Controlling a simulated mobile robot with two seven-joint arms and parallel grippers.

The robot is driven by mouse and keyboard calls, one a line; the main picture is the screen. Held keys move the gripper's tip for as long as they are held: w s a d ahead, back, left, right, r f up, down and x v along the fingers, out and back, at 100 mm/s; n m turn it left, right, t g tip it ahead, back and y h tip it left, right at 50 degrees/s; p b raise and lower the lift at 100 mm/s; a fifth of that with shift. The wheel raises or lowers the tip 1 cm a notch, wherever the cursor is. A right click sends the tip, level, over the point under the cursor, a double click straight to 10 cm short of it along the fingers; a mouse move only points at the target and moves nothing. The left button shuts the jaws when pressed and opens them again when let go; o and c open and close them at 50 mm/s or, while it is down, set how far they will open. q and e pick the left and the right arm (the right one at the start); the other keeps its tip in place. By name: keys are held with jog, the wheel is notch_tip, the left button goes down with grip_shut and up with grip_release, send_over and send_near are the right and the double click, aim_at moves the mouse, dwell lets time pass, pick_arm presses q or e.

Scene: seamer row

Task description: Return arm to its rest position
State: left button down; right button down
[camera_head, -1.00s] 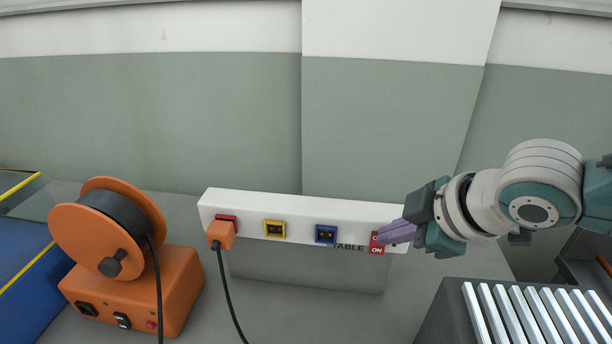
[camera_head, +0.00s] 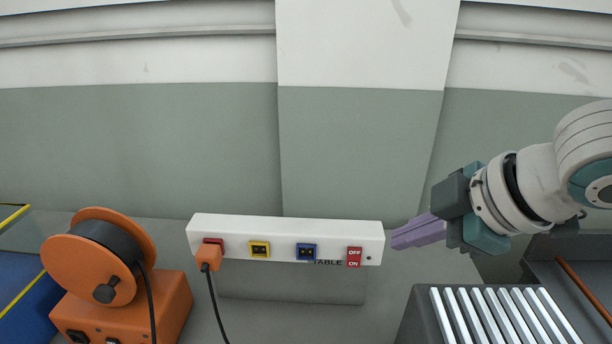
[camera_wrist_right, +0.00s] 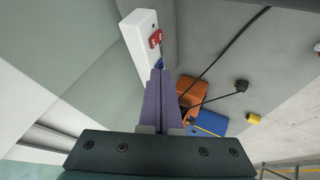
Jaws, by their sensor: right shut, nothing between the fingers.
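My right gripper (camera_head: 396,240) is at the right in the head view, its purple fingers shut with nothing between them. The fingertips are near the right end of the white power strip (camera_head: 290,224), apart from the red OFF/ON switch (camera_head: 354,257). In the right wrist view the shut purple fingers (camera_wrist_right: 160,80) point toward the white power strip (camera_wrist_right: 140,35) and its red switch (camera_wrist_right: 155,38). An orange plug (camera_head: 208,258) sits at the red socket on the strip's left end. The yellow socket (camera_head: 259,249) and blue socket (camera_head: 306,252) are empty. My left gripper is not in view.
An orange cable reel (camera_head: 95,265) stands at the left beside a blue surface with yellow edges (camera_head: 25,300). A roller conveyor (camera_head: 500,312) lies below my right arm. A wall stands behind the strip. Black cable hangs from the plug.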

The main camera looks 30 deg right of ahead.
jog(key=shift+s+r, duration=0.15)
jog(key=shift+r, duration=0.15)
jog(key=s+a+f+m+g, duration=0.1)
jog(key=s+a+m+g, duration=0.1)
jog(key=s+a+m, duration=0.45)
jog(key=s+a+f+m+g, duration=0.2)
jog(key=s+a, duration=0.1)
jog(key=s, duration=0.7)
notch_tip(320, 180, up, 32)
jog(key=p, duration=3.1)
jog(key=shift+w+h, duration=0.2)
jog(key=shift+h, duration=0.2)
jog(key=shift+d+f, duration=0.1)
